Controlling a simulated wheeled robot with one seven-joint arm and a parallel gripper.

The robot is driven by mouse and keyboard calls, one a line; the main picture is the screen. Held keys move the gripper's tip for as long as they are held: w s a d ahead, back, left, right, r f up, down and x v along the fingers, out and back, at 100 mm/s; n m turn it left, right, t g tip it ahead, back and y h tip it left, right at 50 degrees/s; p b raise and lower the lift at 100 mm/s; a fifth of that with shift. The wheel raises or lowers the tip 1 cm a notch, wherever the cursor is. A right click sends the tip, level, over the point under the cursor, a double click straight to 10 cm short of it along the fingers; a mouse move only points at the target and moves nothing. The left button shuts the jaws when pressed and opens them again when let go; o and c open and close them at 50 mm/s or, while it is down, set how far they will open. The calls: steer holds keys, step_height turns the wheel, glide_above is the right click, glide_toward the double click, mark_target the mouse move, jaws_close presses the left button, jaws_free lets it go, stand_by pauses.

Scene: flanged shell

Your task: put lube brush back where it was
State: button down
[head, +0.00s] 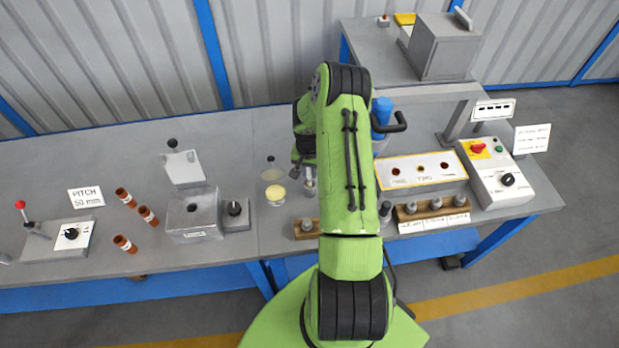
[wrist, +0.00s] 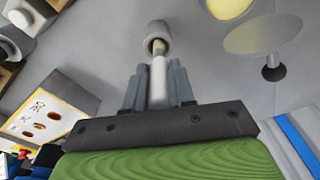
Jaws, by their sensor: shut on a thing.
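My gripper (wrist: 158,88) is shut on the pale handle of the lube brush (wrist: 158,80) in the wrist view. The handle points away from the jaws toward a grey round holder (wrist: 157,30) with a hollow mouth. A yellowish section of the brush shows at that mouth; how deep it sits in the holder I cannot tell. In the head view my arm hides most of the gripper, and the brush cannot be made out clearly there.
An open pot of yellow grease (head: 275,193) stands left of my gripper, with a round knobbed disc (wrist: 265,35) close by. A wooden rack with grey plugs (head: 432,214) and a white panel with holes (head: 420,171) stand to the right. A grey block (head: 193,215) is farther left.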

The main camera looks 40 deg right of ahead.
mark_target(310, 176)
steer(key=shift+f, duration=1.5)
steer(key=shift+s+f, duration=0.1)
steer(key=shift+f, duration=0.1)
steer(key=c, duration=1)
jaws_free()
steer(key=shift+o, duration=0.2)
steer(key=shift+r, duration=0.1)
